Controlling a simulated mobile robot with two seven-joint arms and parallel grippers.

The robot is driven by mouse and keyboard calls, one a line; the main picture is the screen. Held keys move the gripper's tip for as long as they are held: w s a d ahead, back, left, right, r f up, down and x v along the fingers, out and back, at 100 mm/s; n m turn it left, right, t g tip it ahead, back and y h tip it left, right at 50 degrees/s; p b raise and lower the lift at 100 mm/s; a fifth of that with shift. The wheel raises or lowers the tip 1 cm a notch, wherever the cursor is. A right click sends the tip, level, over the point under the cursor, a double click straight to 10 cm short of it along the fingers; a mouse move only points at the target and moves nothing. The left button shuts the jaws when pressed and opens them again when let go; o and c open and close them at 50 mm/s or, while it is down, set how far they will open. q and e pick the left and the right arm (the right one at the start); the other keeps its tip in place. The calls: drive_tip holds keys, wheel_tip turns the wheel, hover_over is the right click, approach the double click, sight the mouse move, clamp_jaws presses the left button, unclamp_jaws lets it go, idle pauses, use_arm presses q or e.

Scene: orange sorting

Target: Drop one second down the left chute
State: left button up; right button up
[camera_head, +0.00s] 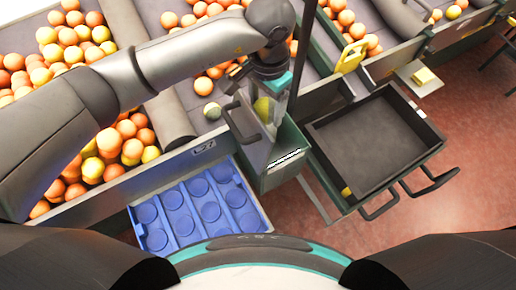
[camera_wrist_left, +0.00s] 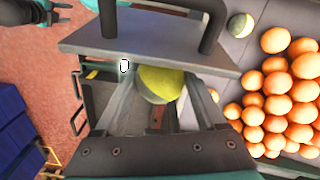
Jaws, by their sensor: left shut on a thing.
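My left gripper (camera_head: 272,104) is shut on a yellow-green fruit (camera_head: 262,108) with a pale grey patch, a second. The fruit also shows between the fingers in the left wrist view (camera_wrist_left: 162,82). The gripper points down over the left chute (camera_head: 284,150), a narrow grey-green box with a dark handle and a white label at the belt's front edge. The fruit looks level with or just above the chute's mouth; its exact height is unclear. Another greyish-green second (camera_head: 212,110) lies on the belt to the left of the chute.
Many oranges (camera_head: 125,140) lie on the belt left of a grey divider (camera_head: 170,118). A blue tray (camera_head: 190,208) with round recesses sits below the front edge. A dark open drawer (camera_head: 375,140) with handles juts out to the right. A yellow handle (camera_head: 351,57) stands behind it.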

use_arm(q)
wheel_tip(320, 180, down, 4)
drive_tip(key=shift+r+b, duration=0.25)
drive_tip(key=shift+b, duration=0.35)
drive_tip(key=shift+f, duration=0.65)
drive_tip(key=o, duration=1.4)
wheel_tip(320, 180, up, 15)
drive_tip(key=shift+r, duration=0.15)
drive_tip(key=shift+r, duration=0.1)
